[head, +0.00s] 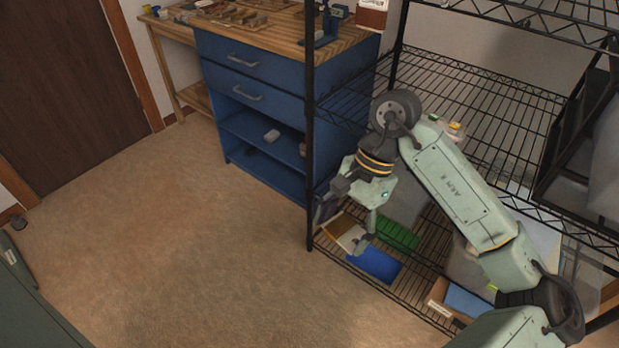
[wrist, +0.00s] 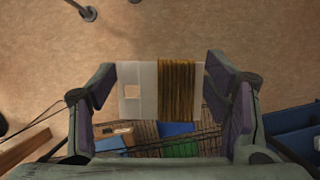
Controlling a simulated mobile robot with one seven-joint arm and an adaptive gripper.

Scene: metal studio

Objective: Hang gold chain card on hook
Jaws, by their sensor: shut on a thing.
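The gold chain card (wrist: 145,98) is a white card with a square cut-out at its left and gold chain wound around its right part. In the wrist view it sits between the two fingers of my gripper (wrist: 163,92), which is shut on it by its side edges. In the head view my gripper (head: 345,224) points down near the left front post of the black wire rack; the card cannot be told clearly from the things behind it there. A thin grey metal rod with a rounded end (wrist: 88,13) shows at the top of the wrist view; I cannot tell if it is the hook.
The black wire rack (head: 310,130) holds a blue bin (head: 374,264), a green bin (head: 398,236) and a cardboard box (head: 440,300) low down. A blue workbench (head: 250,80) stands behind my gripper. Open carpet (head: 170,240) lies to the left.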

